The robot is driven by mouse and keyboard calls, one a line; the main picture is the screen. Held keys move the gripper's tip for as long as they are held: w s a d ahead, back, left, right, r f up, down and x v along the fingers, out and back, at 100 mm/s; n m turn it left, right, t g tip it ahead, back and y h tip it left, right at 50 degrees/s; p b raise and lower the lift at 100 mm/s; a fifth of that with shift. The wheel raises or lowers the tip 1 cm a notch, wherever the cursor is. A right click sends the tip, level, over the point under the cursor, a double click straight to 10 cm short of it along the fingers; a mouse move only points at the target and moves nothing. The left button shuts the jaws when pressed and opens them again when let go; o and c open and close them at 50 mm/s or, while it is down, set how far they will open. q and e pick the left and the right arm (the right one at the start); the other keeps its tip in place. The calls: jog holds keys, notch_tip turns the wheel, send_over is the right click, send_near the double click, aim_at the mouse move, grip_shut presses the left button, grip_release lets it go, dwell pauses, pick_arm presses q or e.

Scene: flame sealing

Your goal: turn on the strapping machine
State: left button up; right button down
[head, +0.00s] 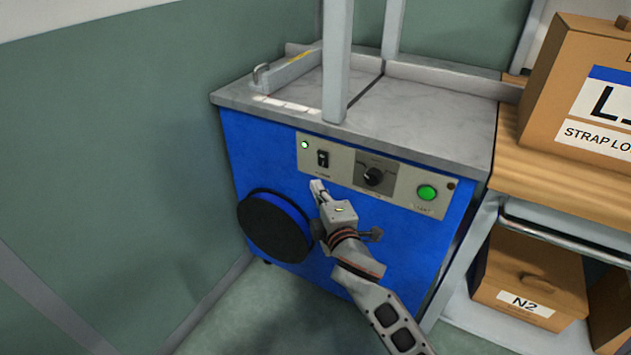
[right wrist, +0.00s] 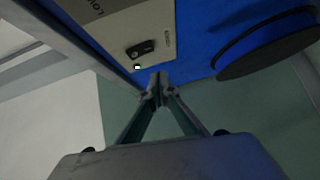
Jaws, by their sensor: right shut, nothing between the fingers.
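The strapping machine (head: 345,240) is a blue cabinet with a grey metal top, in the middle of the head view. Its beige front panel (head: 337,165) carries a black rocker power switch (head: 322,158), a knob (head: 373,176) and a green button (head: 427,192). A small lamp (head: 305,145) left of the switch glows pale green. My right gripper (head: 317,187) is shut and empty, just below the switch. In the right wrist view the closed fingertips (right wrist: 158,84) are near the switch (right wrist: 141,49) and the lit lamp (right wrist: 137,67); contact cannot be told. My left gripper is not in view.
A black round reel (head: 272,227) sits on the machine's front left. A wooden bench (head: 560,185) with a labelled cardboard box (head: 590,85) stands at right, with box N2 (head: 528,280) on a shelf below. A green wall fills the left. Grey posts rise from the machine top.

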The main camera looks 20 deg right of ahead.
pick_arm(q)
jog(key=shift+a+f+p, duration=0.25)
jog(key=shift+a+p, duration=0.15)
pick_arm(e)
jog(key=s, duration=0.7)
jog(key=shift+s+a+f, duration=0.2)
jog(key=shift+a+f, duration=0.1)
